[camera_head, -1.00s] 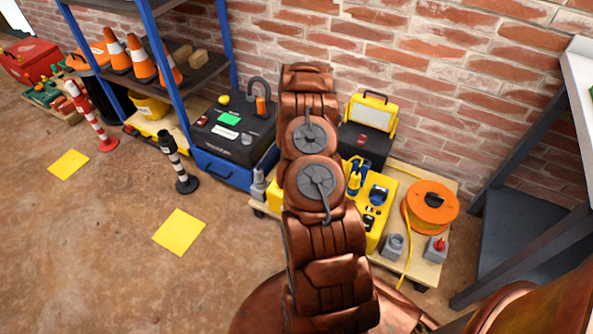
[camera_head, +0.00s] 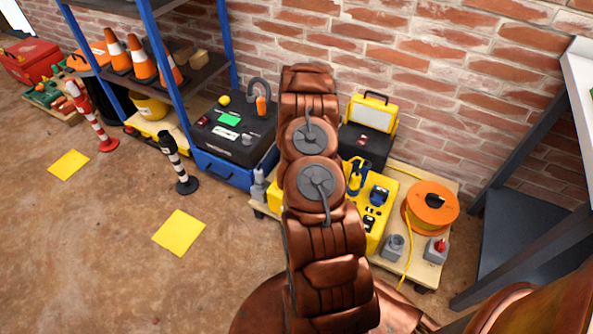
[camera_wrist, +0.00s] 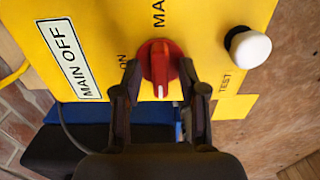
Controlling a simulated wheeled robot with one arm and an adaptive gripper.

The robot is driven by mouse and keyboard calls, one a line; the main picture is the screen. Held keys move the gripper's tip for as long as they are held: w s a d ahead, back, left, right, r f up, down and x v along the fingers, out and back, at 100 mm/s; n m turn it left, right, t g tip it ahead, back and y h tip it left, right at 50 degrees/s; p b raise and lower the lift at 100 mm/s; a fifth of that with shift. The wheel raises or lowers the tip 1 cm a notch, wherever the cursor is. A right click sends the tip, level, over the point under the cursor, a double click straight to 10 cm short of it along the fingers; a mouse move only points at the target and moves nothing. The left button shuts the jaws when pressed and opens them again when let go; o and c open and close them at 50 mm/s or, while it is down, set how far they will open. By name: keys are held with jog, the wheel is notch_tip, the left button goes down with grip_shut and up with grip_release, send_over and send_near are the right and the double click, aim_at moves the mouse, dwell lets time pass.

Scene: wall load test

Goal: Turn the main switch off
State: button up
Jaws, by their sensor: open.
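The main switch is a red rotary knob (camera_wrist: 160,62) with a white pointer mark on a yellow panel (camera_wrist: 200,25) in the wrist view. The white mark points toward the bottom of the picture. A white label (camera_wrist: 70,60) reading "MAIN OFF" is to its left, and "ON" is printed close by the knob. My gripper (camera_wrist: 160,70) is open, with one dark finger on each side of the knob; I cannot tell whether they touch it. In the head view a yellow unit (camera_head: 384,190) stands on a pallet, partly behind my arm; my gripper is hidden there.
A white round button (camera_wrist: 249,47) is right of the knob, near "TEST". In the head view an orange cable reel (camera_head: 432,220) and a small grey box with a red knob (camera_head: 436,250) share the pallet. A brick wall (camera_head: 440,80) is behind.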

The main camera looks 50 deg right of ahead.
notch_tip(320, 180, up, 12)
dwell(0.8)
dwell(0.4)
jog(key=s+a+r+m+p, duration=0.15)
jog(key=a+r+p, duration=0.55)
jog(key=a+r, duration=0.75)
jog(key=s+a+r+n+p, duration=0.1)
jog(key=s+a+r+p, duration=0.45)
jog(key=r, duration=1.45)
jog(key=s+a+r+m+g+p, duration=0.1)
jog(key=s+a+r+p, duration=0.6)
jog(key=s+r, duration=0.4)
jog(key=s+a+r+m+p, duration=0.2)
jog(key=s+a+r+p, duration=0.5)
jog(key=s+a+r, duration=0.3)
jog(key=shift+s+a+r+g, duration=0.2)
jog(key=shift+s+r+g, duration=0.3)
jog(key=shift+s, duration=0.6)
